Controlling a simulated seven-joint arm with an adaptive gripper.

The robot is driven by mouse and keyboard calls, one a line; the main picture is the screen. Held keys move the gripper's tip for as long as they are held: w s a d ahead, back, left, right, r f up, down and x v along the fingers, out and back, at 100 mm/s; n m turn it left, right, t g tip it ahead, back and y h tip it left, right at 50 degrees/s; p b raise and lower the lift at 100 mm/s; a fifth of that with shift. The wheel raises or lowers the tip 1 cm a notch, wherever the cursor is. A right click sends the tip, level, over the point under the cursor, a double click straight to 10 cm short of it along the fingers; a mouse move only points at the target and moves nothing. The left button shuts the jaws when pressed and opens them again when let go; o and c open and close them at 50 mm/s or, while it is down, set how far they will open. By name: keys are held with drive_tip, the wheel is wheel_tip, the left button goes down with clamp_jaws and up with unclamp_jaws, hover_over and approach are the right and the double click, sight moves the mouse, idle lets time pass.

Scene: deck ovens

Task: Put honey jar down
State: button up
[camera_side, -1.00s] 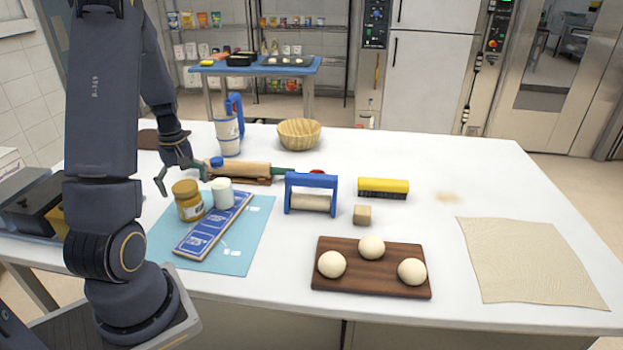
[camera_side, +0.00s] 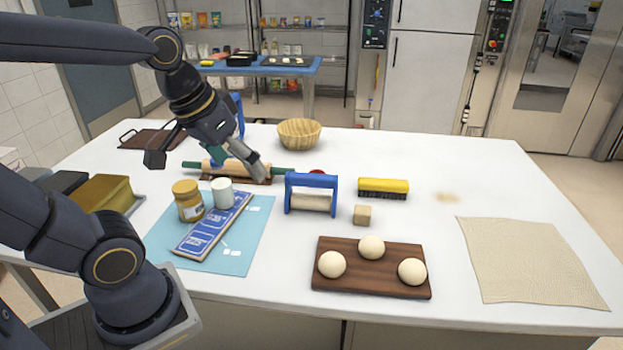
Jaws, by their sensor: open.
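The honey jar (camera_side: 188,203), amber with a yellow lid, stands upright on the light blue mat (camera_side: 251,249), beside the upper left edge of a blue printed board (camera_side: 205,236). A white lidded jar (camera_side: 222,193) stands just to its right, at the board's far end. My gripper (camera_side: 249,163) is open and apart from the honey jar. It hangs above and behind it, to the right, over the rolling pin (camera_side: 214,167). Its far finger is hard to make out.
A blue-handled roller (camera_side: 312,181), a yellow brush (camera_side: 383,186) and a small block (camera_side: 362,214) stand to the right. A dark board (camera_side: 329,279) with dough balls lies in front. A basket (camera_side: 299,132) stands behind. The table's right middle is mostly clear.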

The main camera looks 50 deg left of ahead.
drive_tip(key=s+d+m, duration=0.2)
drive_tip(key=d, duration=0.1)
drive_tip(key=shift+s+d+r+m+t, duration=0.1)
drive_tip(key=shift+d+m+t, duration=0.05)
drive_tip(key=shift+m+t, duration=0.2)
drive_tip(key=shift+c, duration=1.1)
